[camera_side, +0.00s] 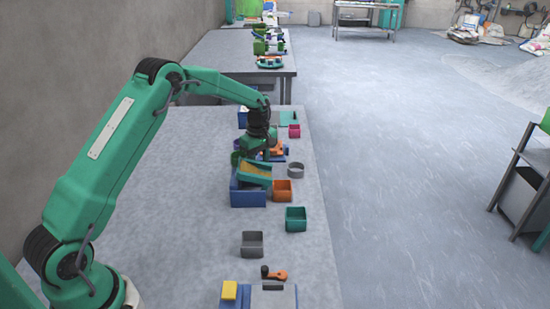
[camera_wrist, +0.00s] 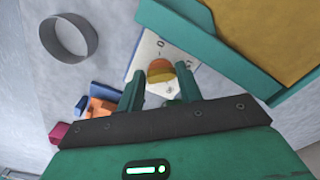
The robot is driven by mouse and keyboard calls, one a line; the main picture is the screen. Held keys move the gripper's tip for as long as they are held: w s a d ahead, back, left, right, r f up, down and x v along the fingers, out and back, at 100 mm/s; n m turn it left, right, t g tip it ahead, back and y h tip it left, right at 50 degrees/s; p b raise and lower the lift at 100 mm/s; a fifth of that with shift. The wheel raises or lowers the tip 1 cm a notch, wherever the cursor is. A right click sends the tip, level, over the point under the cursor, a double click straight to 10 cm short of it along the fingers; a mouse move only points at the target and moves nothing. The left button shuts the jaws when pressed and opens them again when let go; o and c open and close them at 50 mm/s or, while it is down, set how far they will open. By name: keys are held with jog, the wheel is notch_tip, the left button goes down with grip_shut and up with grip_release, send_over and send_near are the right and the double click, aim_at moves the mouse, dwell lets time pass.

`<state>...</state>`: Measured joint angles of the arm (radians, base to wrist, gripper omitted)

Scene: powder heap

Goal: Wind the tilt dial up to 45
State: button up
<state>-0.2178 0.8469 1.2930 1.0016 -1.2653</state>
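The tilt dial (camera_wrist: 160,71) shows in the wrist view as a round yellow and orange-red knob on a white plate (camera_wrist: 149,48) with small dark marks. Its setting is too small to read. My gripper (camera_wrist: 161,84) has its two green fingers apart, one on each side of the dial's near edge; I cannot tell whether they touch it. In the side view my gripper (camera_side: 256,152) points down behind the green tray (camera_side: 248,181), which sits tilted on a blue box (camera_side: 248,197) and holds yellow powder. The dial is hidden there.
The tray's green wall (camera_wrist: 205,45) is close on the right in the wrist view. A grey ring (camera_side: 296,176), orange cup (camera_side: 283,197), green cup (camera_side: 295,225) and grey cup (camera_side: 252,250) stand nearby. A pink cup (camera_side: 294,133) stands farther back.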

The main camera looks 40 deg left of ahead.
jog(key=c, duration=0.5)
jog(key=shift+o, duration=0.2)
jog(key=shift+m, duration=0.4)
jog(key=m, duration=0.6)
jog(key=shift+s+a, duration=0.1)
jog(key=m, duration=0.4)
jog(key=shift+m, duration=0.3)
jog(key=m, duration=0.4)
jog(key=shift+s+a, duration=0.1)
jog(key=shift+m, duration=0.3)
jog(key=shift+r, duration=0.1)
jog(key=o, duration=1)
